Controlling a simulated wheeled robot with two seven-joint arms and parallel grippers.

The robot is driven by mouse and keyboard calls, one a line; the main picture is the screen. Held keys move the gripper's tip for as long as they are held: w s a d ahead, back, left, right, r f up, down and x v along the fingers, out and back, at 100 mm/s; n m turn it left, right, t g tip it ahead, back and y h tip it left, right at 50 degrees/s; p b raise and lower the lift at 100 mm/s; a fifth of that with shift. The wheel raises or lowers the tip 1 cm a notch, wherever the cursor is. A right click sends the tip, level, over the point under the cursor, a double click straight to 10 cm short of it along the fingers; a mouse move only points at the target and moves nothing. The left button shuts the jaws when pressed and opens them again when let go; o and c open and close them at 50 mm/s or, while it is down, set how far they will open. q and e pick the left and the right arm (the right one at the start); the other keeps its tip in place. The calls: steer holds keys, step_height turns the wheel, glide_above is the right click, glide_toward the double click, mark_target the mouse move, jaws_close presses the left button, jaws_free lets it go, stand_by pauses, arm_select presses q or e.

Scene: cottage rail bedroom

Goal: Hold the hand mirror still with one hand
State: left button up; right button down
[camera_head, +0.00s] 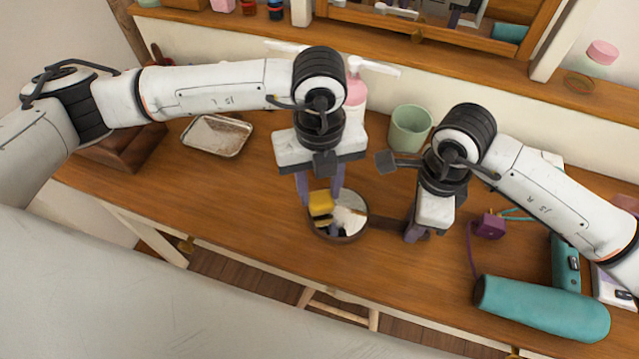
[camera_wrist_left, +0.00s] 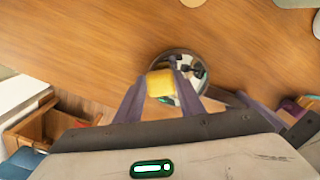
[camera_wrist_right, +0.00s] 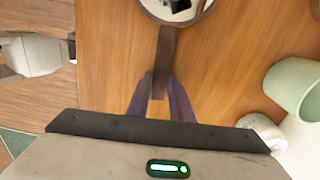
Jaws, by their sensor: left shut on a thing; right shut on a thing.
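The hand mirror lies on the wooden desk, its round glass (camera_head: 350,221) facing up and its dark handle (camera_head: 392,224) pointing right. My right gripper (camera_head: 416,236) is shut on the handle; the right wrist view shows the handle (camera_wrist_right: 164,55) between its fingertips (camera_wrist_right: 160,95). My left gripper (camera_head: 321,198) is above the glass, shut on a small yellow block (camera_head: 320,203), which also shows in the left wrist view (camera_wrist_left: 160,84). I cannot tell whether the block touches the glass.
A green cup (camera_head: 410,128) and a pink bottle (camera_head: 355,92) stand behind the grippers. A metal tray (camera_head: 216,136) lies at the left. The desk's front left is clear.

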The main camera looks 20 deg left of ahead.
arm_select(q)
steer(key=shift+f, duration=0.35)
